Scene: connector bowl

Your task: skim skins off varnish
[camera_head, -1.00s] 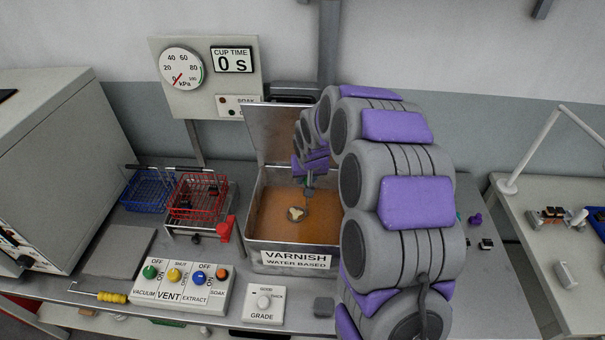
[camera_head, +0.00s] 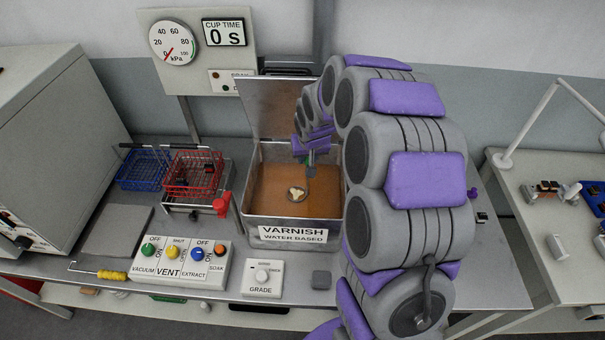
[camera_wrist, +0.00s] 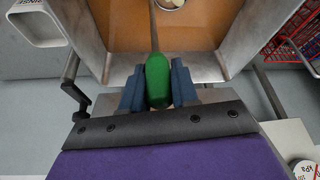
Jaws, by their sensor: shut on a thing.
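The open metal tank (camera_head: 291,234) labelled VARNISH holds flat amber varnish (camera_head: 265,188). My gripper (camera_head: 311,158) is above the tank, its fingers shut on the green handle of a skimmer (camera_wrist: 158,80). The skimmer's thin rod runs down to a round head (camera_head: 305,200) over or at the varnish. A pale, lumpy skin (camera_head: 296,191) shows inside the round head; I cannot tell whether it lies in the head or floats beneath it. In the wrist view, part of the pale skin (camera_wrist: 172,3) shows at the top edge.
A red basket (camera_head: 193,173) and a blue basket (camera_head: 143,171) stand left of the tank. A control panel (camera_head: 180,262) and a grade dial box (camera_head: 262,278) sit in front. A yellow-handled hook (camera_head: 112,275) lies front left. A RINSE container (camera_wrist: 35,25) shows in the wrist view.

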